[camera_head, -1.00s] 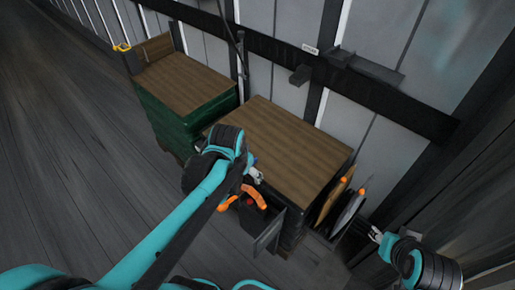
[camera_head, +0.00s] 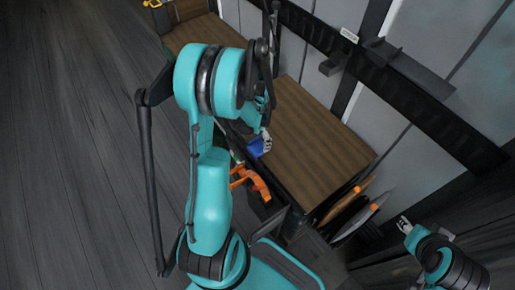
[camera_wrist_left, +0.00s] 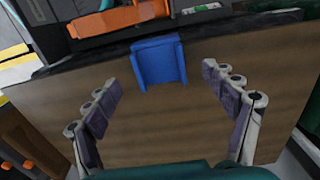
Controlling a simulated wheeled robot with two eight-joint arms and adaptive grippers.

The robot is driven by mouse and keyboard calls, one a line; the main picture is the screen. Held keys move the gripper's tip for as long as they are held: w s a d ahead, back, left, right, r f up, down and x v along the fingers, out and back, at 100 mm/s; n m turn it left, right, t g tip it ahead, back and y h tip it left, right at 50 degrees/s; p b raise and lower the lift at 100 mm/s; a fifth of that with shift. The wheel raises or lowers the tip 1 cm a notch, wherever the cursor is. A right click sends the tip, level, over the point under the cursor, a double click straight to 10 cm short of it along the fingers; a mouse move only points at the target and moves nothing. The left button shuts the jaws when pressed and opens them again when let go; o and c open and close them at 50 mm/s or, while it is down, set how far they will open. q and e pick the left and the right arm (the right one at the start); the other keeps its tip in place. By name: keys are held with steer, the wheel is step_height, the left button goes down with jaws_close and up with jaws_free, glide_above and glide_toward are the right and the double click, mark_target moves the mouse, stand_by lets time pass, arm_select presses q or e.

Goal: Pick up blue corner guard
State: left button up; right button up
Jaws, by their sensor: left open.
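The blue corner guard (camera_head: 258,147) lies at the near edge of the brown wooden top, partly hidden by my left arm in the head view. In the left wrist view the corner guard (camera_wrist_left: 158,62) sits at the top's edge, its channel shape opening toward me. My left gripper (camera_wrist_left: 161,82) is open, with its fingers on either side of the guard's line and the guard just beyond them, not clasped. In the head view the left gripper (camera_head: 266,134) is mostly hidden behind my arm. My right gripper (camera_head: 404,226) shows small at the lower right, its jaws unclear.
The wooden top (camera_head: 310,145) is otherwise clear. An orange clamp-like object (camera_head: 250,183) is beside its near edge. Orange-tipped panels (camera_head: 350,205) stand at its right end. A dark rail (camera_head: 400,95) runs along the wall behind. Another wooden-topped stack (camera_head: 200,30) stands farther left.

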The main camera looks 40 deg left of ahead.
mark_target(258, 146)
arm_select(q)
steer(key=f, duration=0.1)
steer(key=f+b, duration=0.1)
steer(key=f, duration=0.1)
steer(key=f+b, duration=0.1)
steer(key=shift+s+d+f, duration=0.1)
steer(key=shift+d+f, duration=0.2)
steer(key=shift+w+a, duration=0.2)
steer(key=shift+a, duration=0.05)
steer(key=shift+w+a, duration=0.15)
steer(key=shift+w, duration=0.15)
steer(key=c, duration=1.2)
steer(key=shift+s, duration=0.15)
